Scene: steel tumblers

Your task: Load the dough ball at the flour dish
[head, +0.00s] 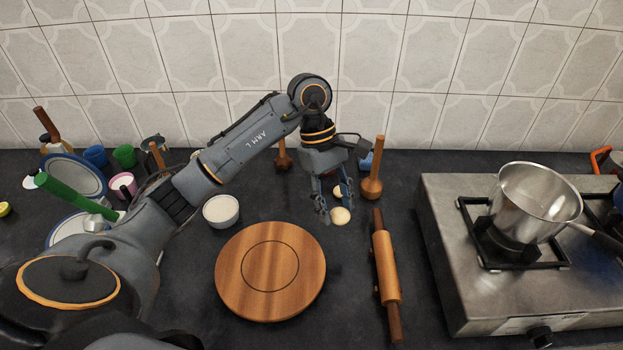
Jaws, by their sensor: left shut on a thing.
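My left gripper (337,208) points down at the middle of the counter, right of the round wooden board. It is shut on a pale dough ball (340,216), which shows at its fingertips. A second pale round thing (338,191) shows just behind, partly hidden by the fingers. A small white bowl with white contents (221,211), which looks like the flour dish, stands left of the gripper and apart from it. My right gripper is out of view.
The round wooden board (240,290) lies in front. A rolling pin (385,268) lies right of it, and a wooden masher (373,175) stands behind. A stove (460,300) with a steel pot (538,205) fills the right. Plates and cups crowd the left.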

